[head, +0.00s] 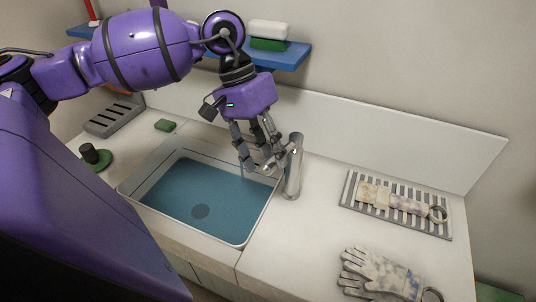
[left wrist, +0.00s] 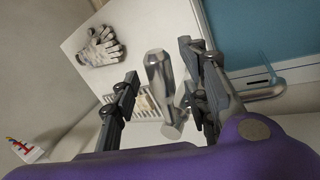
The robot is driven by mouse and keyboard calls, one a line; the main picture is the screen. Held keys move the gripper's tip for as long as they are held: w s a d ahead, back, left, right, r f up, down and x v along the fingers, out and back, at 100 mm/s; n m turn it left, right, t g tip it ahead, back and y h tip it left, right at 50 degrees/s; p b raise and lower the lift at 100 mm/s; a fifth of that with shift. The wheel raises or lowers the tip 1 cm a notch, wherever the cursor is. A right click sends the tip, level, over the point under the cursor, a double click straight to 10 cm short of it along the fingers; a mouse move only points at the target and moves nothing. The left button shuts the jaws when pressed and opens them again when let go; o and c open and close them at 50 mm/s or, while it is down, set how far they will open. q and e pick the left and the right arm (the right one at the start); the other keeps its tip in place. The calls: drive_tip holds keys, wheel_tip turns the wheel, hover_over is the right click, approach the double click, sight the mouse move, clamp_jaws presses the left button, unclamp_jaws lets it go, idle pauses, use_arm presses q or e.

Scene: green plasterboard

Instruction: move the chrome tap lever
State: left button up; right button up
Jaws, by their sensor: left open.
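The chrome tap (head: 293,168) stands upright on the white counter at the right rim of the sink. My left gripper (head: 262,158) points down just left of the tap's top, its fingers spread and partly hiding the spout and lever. In the left wrist view the chrome lever (left wrist: 158,76) shows in the gap between the open fingers of the left gripper (left wrist: 157,62). I cannot tell whether a finger touches it. The spout (left wrist: 262,92) shows at the right in that view, partly behind a finger. My right gripper is not in view.
The sink (head: 205,238) holds blue water. Right of the tap lie a striped rack (head: 352,190) with a cloth-like item and grey gloves (head: 372,275). A green sponge (head: 165,125) lies behind the sink. A blue shelf (head: 290,58) overhangs near my left wrist.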

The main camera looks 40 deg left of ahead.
use_arm(q)
drive_tip(key=v, duration=1.1)
drive_tip(key=shift+r, duration=0.2)
